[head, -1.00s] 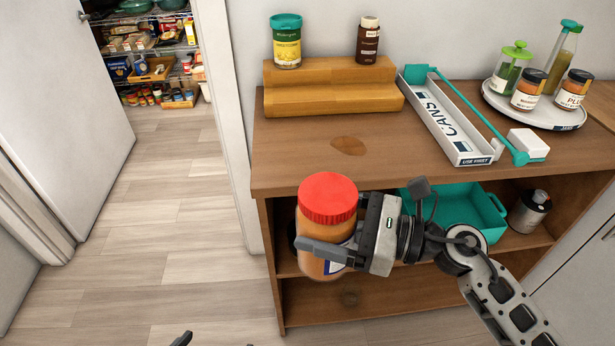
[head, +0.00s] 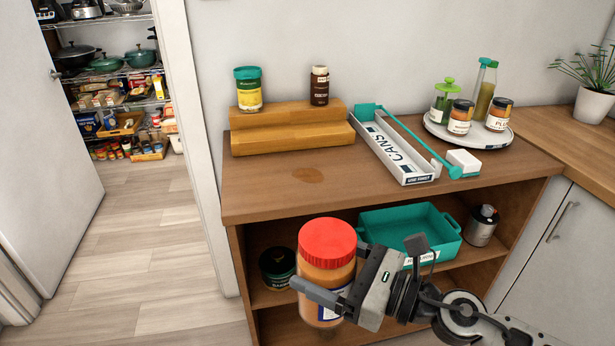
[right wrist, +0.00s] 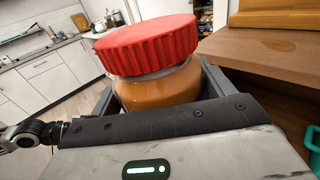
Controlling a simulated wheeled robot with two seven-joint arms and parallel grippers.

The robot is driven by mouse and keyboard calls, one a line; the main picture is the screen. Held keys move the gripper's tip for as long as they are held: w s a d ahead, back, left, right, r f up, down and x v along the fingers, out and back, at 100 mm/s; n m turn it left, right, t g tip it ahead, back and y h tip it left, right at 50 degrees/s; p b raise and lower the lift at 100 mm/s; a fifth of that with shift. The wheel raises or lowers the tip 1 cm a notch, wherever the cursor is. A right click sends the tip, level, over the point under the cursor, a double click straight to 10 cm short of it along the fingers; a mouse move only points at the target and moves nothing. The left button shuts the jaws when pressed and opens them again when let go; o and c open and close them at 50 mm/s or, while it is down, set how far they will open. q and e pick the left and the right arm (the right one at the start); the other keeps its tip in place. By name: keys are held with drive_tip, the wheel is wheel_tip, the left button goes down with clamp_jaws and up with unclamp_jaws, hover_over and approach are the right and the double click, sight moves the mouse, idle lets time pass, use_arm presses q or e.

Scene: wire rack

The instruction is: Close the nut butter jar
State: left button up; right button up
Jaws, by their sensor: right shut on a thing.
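The nut butter jar (head: 326,273) is held upright in front of the wooden cabinet in the head view. It has orange-brown contents, a blue and white label and a red ribbed lid (head: 328,240) sitting on its mouth. My right gripper (head: 325,300) is shut around the jar's body, below the lid. In the right wrist view the jar (right wrist: 160,88) stands between the fingers, and the lid (right wrist: 146,44) looks slightly tilted, with a clear band of jar neck under it. I cannot tell whether the lid is screwed tight.
The cabinet top (head: 390,195) has bare room at its front, with a brown stain (head: 308,175). Behind stand a stepped wooden riser (head: 290,138), a cans tray (head: 395,150) and a turntable (head: 470,137) with jars.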

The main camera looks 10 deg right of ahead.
sight(349, 258)
drive_tip(key=d+m+t+h, duration=0.1)
drive_tip(key=m+t+h, duration=0.1)
drive_tip(key=d+r+m+t+h, duration=0.1)
drive_tip(key=d+h, duration=0.1)
drive_tip(key=shift+s+d+m+t+h, duration=0.2)
drive_tip(key=shift+m+t+h, duration=0.1)
drive_tip(key=shift+m+t, duration=0.1)
drive_tip(key=s+d+f+m+t+h, duration=0.2)
drive_tip(key=d+m+h, duration=0.3)
drive_tip(key=h, duration=0.4)
drive_tip(key=shift+d+m+t, duration=0.3)
drive_tip(key=shift+d+m, duration=0.1)
drive_tip(key=shift+m, duration=0.2)
